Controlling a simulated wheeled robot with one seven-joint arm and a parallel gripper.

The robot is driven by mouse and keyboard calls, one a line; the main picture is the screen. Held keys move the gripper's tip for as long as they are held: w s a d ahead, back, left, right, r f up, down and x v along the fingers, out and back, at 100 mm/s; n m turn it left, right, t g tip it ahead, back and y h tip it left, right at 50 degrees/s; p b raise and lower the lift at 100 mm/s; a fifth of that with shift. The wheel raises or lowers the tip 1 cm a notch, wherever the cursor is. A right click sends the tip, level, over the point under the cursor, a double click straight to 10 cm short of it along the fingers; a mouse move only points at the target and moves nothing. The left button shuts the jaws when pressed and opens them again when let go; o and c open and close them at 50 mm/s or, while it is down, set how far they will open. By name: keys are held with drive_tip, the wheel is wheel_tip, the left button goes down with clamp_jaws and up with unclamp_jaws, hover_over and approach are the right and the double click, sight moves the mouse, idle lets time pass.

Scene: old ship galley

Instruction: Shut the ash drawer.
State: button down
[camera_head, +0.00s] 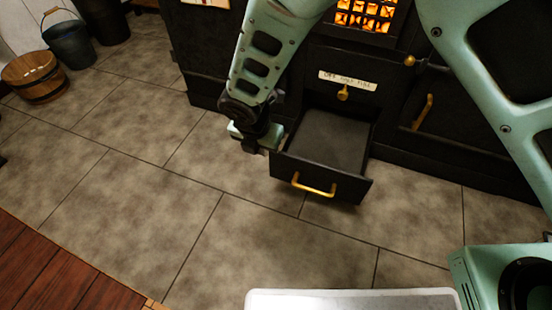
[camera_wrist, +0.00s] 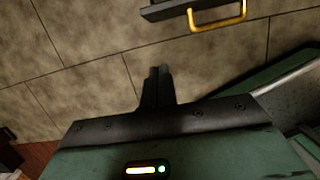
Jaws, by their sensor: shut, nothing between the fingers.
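The ash drawer is a black open-topped box pulled out of the lower front of the dark stove. Its front panel (camera_head: 322,183) carries a brass handle (camera_head: 313,188). In the wrist view the drawer's front edge (camera_wrist: 170,8) and brass handle (camera_wrist: 220,18) show at the top. My gripper (camera_head: 262,148) is at the drawer's left side in the head view, close to its front left corner; I cannot tell whether they touch. In the wrist view my gripper's fingertips (camera_wrist: 160,72) are together and empty, below and left of the handle.
The stove's fire grate (camera_head: 365,14) glows above the drawer. A label (camera_head: 348,80), a small brass knob (camera_head: 343,94) and another brass handle (camera_head: 422,112) are on its front. A wooden tub (camera_head: 36,80) and a bucket (camera_head: 68,42) stand far left. The tiled floor before the drawer is clear.

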drive_tip(key=w+d+f+b, duration=0.2)
drive_tip(key=w+f+b, duration=0.4)
drive_tip(key=f, duration=0.4)
drive_tip(key=shift+w+b, duration=0.15)
drive_tip(key=shift+b, duration=0.65)
drive_tip(key=shift+d+f, duration=0.1)
